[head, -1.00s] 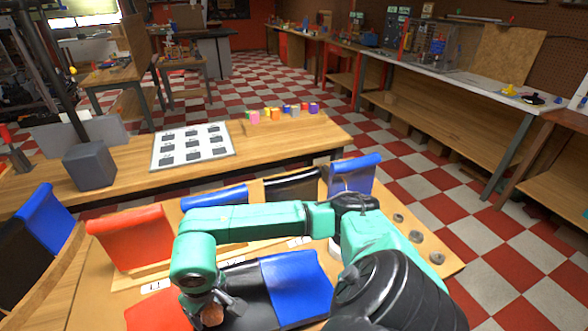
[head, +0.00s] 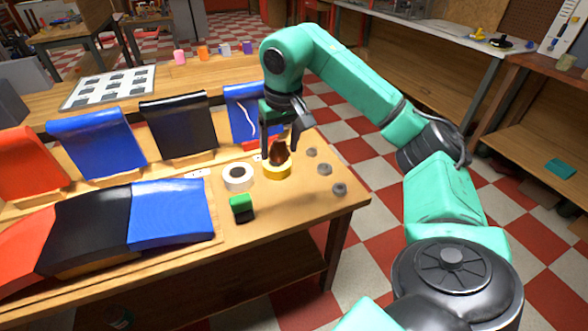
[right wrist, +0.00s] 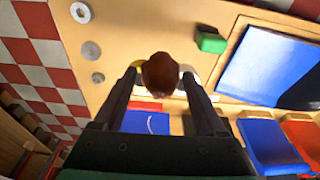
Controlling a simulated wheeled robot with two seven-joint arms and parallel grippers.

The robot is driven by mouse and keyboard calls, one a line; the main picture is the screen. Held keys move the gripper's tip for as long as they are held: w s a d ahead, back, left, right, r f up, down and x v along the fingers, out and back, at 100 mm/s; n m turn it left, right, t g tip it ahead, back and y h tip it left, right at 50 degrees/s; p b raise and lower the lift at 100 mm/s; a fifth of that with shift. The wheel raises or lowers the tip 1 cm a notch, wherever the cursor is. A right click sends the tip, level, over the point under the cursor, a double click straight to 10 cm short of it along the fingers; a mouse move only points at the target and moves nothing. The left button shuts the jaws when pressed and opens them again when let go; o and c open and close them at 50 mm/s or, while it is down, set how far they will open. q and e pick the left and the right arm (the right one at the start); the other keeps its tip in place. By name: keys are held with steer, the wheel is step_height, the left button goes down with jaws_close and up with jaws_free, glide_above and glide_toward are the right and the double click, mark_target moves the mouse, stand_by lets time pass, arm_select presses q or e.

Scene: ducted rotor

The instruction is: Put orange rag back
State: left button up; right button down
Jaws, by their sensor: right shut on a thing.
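My right gripper (head: 281,148) is over the right end of the wooden workbench, pointing down. The right wrist view shows the rag (right wrist: 160,72) between the two fingertips (right wrist: 160,78), hiding most of what lies beneath. My left gripper is not in view.
A white tape roll (head: 238,178) and a green block (head: 241,207) stand to the left. Several grey rings (head: 324,169) lie near the right edge. Blue panels (head: 96,143), a black panel (head: 179,124) and a red panel (head: 28,165) lean along the bench. Bare wood lies in front.

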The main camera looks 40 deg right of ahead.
mark_target(290, 154)
steer(key=shift+s+d+r+b, duration=0.25)
steer(key=shift+d+r+b, duration=0.4)
steer(key=shift+d, duration=0.25)
steer(key=f+b, duration=0.2)
steer(key=f, duration=0.1)
steer(key=f+b, duration=0.1)
steer(key=shift+s+d+f, duration=0.15)
steer(key=shift+s+f, duration=0.05)
steer(key=shift+s, duration=0.05)
step_height(290, 154, down, 15)
steer(key=b, duration=0.2)
steer(key=shift+w+r+b, duration=0.1)
steer(key=shift+w+b, duration=0.05)
steer(key=shift+b, duration=0.25)
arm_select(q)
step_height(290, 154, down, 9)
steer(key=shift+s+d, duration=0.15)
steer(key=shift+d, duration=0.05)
arm_select(e)
jaws_free()
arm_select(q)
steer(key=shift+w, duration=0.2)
